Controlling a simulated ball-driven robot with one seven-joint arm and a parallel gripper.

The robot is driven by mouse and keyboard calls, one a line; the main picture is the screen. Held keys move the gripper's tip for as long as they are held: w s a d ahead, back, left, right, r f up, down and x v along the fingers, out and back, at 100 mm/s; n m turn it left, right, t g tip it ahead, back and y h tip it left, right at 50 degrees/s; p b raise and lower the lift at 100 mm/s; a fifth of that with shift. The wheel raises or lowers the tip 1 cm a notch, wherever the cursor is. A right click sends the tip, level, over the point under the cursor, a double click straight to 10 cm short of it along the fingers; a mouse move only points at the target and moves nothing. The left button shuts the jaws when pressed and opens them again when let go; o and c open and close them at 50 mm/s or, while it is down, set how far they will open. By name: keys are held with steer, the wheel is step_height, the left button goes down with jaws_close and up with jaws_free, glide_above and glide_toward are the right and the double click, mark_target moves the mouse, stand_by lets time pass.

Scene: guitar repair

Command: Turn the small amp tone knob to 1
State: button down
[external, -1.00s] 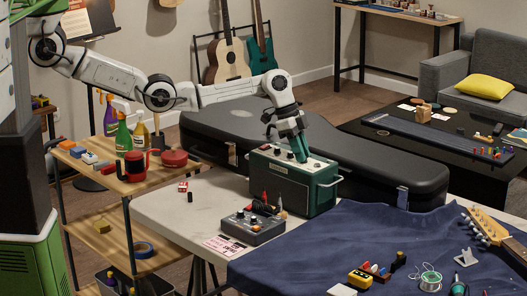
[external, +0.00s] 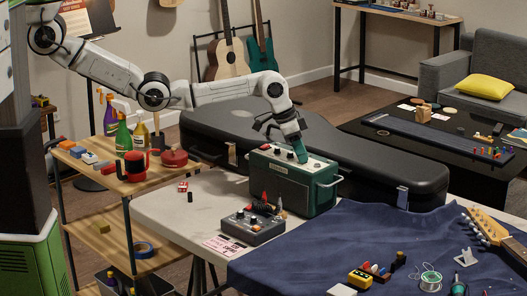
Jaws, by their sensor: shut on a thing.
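The small amp (external: 296,187) is a dark green box with a pale top panel and a side handle. It stands upright on the white table, in front of the black guitar case. Small dark knobs (external: 279,152) show along its top panel.
The black guitar case (external: 380,160) lies close behind the amp. A grey box with knobs (external: 252,227) and small tools stand in front of it. A blue cloth (external: 330,250) covers the table's right side. Bare table (external: 165,208) shows at the left.

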steer(key=n, duration=0.1)
steer(key=n+t, duration=0.1)
steer(key=n, duration=0.2)
steer(key=shift+s+n+t, duration=0.25)
steer(key=shift+n+t, duration=0.05)
steer(key=shift+t, duration=0.1)
steer(key=n+b, duration=0.2)
steer(key=n+t+y+b, duration=0.1)
steer(key=shift+s+d+f+n, duration=0.15)
steer(key=shift+f+n, duration=0.1)
steer(key=shift+n, duration=0.15)
steer(key=n+t+y+b, duration=0.1)
steer(key=n+b, duration=0.2)
steer(key=b, duration=0.3)
steer(key=shift+d+f+n, duration=0.1)
steer(key=shift+d+n, duration=0.05)
steer(key=shift+n, duration=0.25)
steer(key=n+b, duration=0.1)
steer(key=b, duration=0.2)
steer(key=shift+y, duration=0.4)
steer(key=shift+s+r+n+b, duration=0.1)
steer(key=shift+r+n+b, duration=0.1)
steer(key=shift+n+b, duration=0.75)
steer(key=shift+y+b, duration=0.3)
steer(key=shift+b, duration=0.3)
steer(key=shift+r, duration=0.1)
steer(key=c, duration=1)
jaws_free()
steer(key=shift+c, duration=0.2)
